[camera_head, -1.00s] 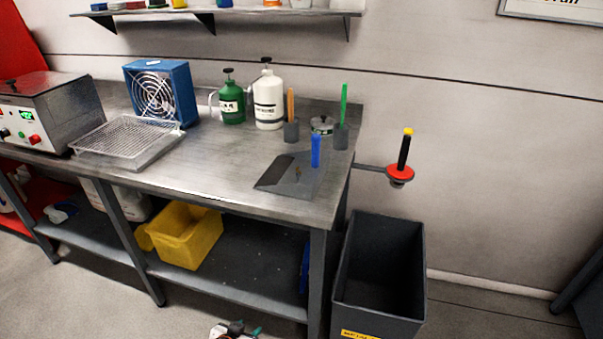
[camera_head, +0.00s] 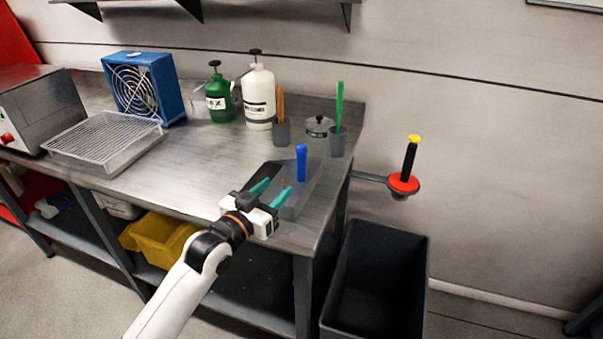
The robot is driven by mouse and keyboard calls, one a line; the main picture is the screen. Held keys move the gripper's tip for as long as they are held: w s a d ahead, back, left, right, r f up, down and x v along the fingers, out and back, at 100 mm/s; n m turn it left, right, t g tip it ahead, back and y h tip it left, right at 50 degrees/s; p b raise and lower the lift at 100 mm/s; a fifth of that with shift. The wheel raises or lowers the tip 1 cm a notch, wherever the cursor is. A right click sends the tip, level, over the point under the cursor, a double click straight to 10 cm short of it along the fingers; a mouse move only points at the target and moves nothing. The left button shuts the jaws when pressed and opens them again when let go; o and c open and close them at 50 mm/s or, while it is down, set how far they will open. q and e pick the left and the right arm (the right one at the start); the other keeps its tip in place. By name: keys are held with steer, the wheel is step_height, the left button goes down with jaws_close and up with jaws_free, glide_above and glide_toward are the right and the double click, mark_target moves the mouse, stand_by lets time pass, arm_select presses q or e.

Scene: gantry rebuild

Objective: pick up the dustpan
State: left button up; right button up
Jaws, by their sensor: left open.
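The dustpan (camera_head: 306,182) is grey with an upright blue handle (camera_head: 302,162). It lies on the metal workbench (camera_head: 190,165) near its right front corner. My left gripper (camera_head: 272,191), white with teal fingertips, is open at the front left of the dustpan. Its fingers point toward the pan and cover part of it. The blue handle stands beyond and to the right of the fingertips, apart from them. I cannot tell whether the fingers touch the pan. My right gripper is not in view.
Behind the dustpan stand a cup with orange sticks (camera_head: 281,132), a lidded tin (camera_head: 319,127) and a cup with a green stick (camera_head: 338,140). A white bottle (camera_head: 259,98) and green bottle (camera_head: 219,100) stand further left. A dark bin (camera_head: 375,280) stands right of the bench.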

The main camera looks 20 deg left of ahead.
mark_target(299, 161)
arm_select(q)
steer(key=x, duration=0.4)
steer(key=r+p+x, duration=0.1)
steer(key=x, duration=0.1)
steer(key=shift+w, duration=0.15)
steer(key=shift+w+d+r, duration=0.15)
steer(key=shift+w+d, duration=0.05)
steer(key=shift+w, duration=0.35)
steer(key=x, duration=0.2)
steer(key=p+x, duration=0.1)
steer(key=shift+w+d+r, duration=0.1)
steer(key=shift+w+r, duration=0.15)
steer(key=shift+w+d, duration=0.15)
steer(key=shift+w, duration=0.3)
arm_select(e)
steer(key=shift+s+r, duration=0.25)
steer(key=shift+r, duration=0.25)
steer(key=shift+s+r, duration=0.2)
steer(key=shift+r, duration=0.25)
arm_select(q)
steer(key=shift+s, duration=0.1)
steer(key=c, duration=0.9)
steer(key=shift+r, duration=0.1)
jaws_close()
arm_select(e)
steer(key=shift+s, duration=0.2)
